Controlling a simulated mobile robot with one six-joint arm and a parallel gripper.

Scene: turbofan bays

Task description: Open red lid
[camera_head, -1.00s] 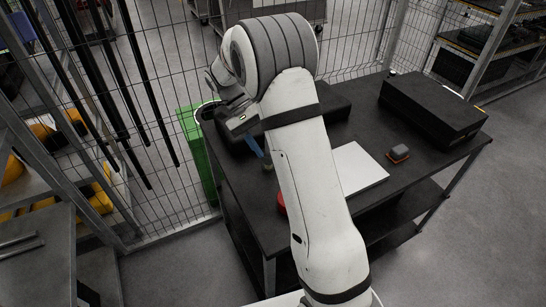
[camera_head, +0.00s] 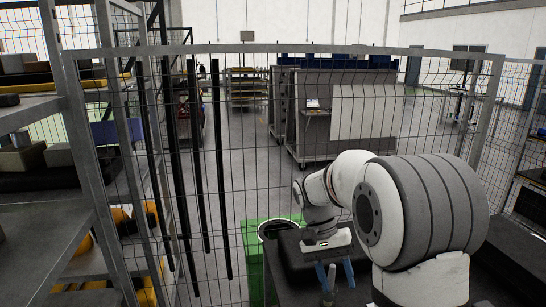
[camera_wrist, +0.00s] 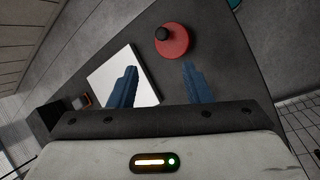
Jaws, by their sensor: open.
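The red lid (camera_wrist: 178,45) is a round red disc with a black knob on top, seen in the wrist view. It lies on the dark tabletop (camera_wrist: 203,25). My gripper (camera_wrist: 160,84) is open, with its two blue fingers apart and nothing between them. In the wrist view the lid appears beyond the fingertips, nearer the right finger, and no contact shows. In the head view my gripper (camera_head: 335,273) points down over the table, and the lid is not visible there.
In the head view a green bin (camera_head: 253,272) stands left of the gripper. A wire fence (camera_head: 270,180) runs behind the table.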

